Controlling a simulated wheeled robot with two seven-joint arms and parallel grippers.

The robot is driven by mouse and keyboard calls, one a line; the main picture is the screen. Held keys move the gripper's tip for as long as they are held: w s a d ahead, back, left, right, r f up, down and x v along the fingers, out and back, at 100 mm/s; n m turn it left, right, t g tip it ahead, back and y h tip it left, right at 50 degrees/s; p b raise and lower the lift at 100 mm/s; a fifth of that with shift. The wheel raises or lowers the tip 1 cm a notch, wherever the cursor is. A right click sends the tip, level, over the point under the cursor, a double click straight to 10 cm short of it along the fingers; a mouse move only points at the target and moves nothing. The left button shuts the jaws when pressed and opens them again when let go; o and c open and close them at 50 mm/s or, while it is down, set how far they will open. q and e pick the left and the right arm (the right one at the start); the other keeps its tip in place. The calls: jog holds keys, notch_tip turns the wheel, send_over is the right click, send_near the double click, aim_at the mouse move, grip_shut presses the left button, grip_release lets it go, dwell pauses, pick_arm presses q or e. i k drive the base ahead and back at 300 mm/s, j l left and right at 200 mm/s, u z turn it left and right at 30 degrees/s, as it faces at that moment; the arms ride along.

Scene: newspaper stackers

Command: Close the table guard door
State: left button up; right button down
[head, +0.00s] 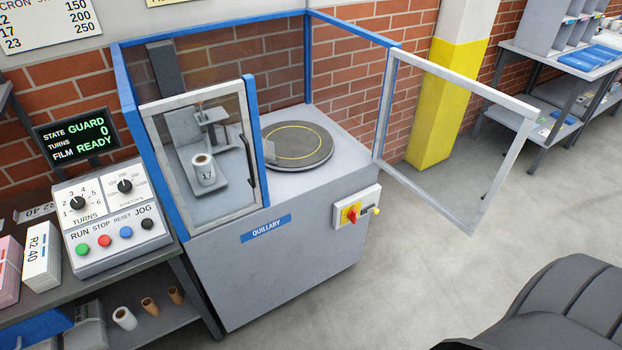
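The guard door with a grey frame and clear pane (505,165) stands swung wide open on the right side of the wrapping machine (280,265). The round dark turntable (312,160) with a yellow ring sits bare on the machine top. A second grey-framed door (158,165) with a black handle (249,172) stands at the front left and looks shut, with a film roll (203,170) behind its pane. Neither of my grippers is in view.
A control box (110,212) stands on a dark bench at left; the display (75,138) reads GUARD, 0, READY. A red and yellow switch (352,213) juts from the machine's side. A yellow-and-white pillar (440,110) rises behind the open door.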

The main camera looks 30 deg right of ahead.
aim_at(531, 114)
jog(key=i+l+u, duration=0.15)
jog(key=l, duration=0.9)
jog(key=l+u, duration=0.15)
jog(key=l, duration=0.9)
jog(key=k+l+u, duration=0.15)
jog(key=l, duration=0.95)
jog(key=l+u, duration=0.15)
jog(key=l, duration=0.9)
jog(key=k+l, duration=0.25)
jog(key=k, duration=0.2)
jog(key=l+u, duration=0.05)
